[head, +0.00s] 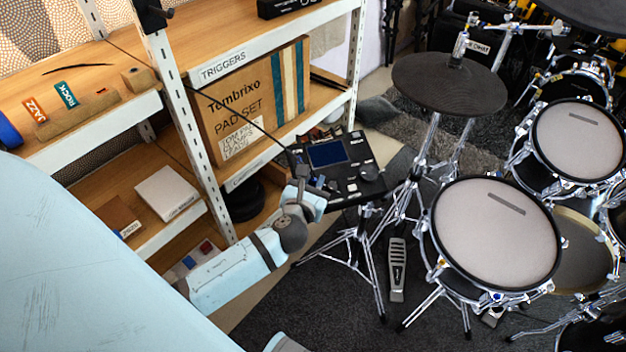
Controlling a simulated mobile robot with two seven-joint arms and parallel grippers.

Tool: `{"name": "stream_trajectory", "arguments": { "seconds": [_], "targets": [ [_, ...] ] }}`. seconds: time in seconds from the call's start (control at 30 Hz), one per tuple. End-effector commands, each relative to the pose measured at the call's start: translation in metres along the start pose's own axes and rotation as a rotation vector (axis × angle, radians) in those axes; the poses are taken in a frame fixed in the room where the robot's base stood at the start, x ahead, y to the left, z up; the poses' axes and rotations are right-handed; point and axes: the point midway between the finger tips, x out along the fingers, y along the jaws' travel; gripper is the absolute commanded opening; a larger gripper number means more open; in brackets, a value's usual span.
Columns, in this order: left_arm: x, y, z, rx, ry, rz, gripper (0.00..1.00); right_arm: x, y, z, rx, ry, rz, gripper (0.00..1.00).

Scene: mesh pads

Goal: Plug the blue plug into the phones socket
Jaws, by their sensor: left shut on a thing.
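The drum module (345,165), a black box with a blue screen and knobs, sits on a stand beside the shelf. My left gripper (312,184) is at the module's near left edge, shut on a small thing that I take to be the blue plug. The plug is mostly hidden by the fingers and too small to make out clearly. A thin black cable (240,116) runs from the shelf post down toward the gripper. The phones socket cannot be made out, and I cannot tell whether the plug touches it. My right gripper is not in view.
A wooden shelf with white metal posts (190,130) stands left of the module and holds a Tombrixo pad set box (250,98). A cymbal pad (447,82) and a mesh drum pad (495,232) stand to the right. A pedal (397,268) lies on the dark carpet.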

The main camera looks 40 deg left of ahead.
Motion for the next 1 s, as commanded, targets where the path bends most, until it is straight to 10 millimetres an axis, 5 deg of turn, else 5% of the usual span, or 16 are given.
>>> {"name": "stream_trajectory", "arguments": {
  "seconds": [1.0],
  "targets": [
    [0.0002, 0.0, 0.0, 0.0, 0.0, 0.0, 0.0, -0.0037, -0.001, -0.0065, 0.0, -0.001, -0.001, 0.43]
  ]
}}
